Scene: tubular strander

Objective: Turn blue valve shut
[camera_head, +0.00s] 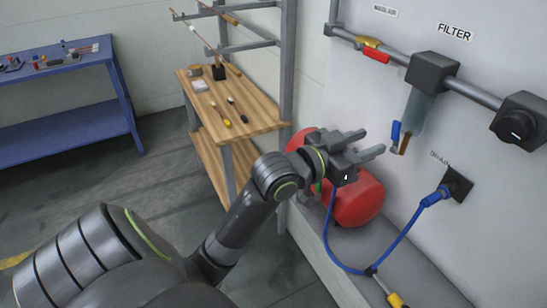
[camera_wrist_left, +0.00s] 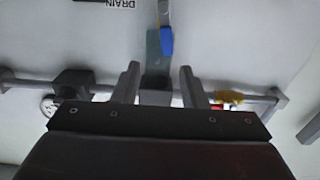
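The blue valve (camera_head: 396,132) is a small blue handle at the lower end of the filter bowl (camera_head: 414,110), on the light wall panel. In the left wrist view, which is upside down, the blue valve (camera_wrist_left: 166,41) shows above and slightly right of the gap between the fingers. My left gripper (camera_head: 373,142) is open and empty, its fingers pointing toward the valve from the left, apparently apart from it. Both fingers also show spread in the left wrist view (camera_wrist_left: 160,72). My right gripper is not in view.
A pipe (camera_head: 480,95) carries a yellow-and-red valve (camera_head: 372,52), the filter head (camera_head: 431,72) and a black round-faced unit (camera_head: 518,123). A blue hose (camera_head: 402,236) hangs from a wall fitting below. A red tank (camera_head: 357,199) sits below the gripper. A wooden bench (camera_head: 255,115) stands left.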

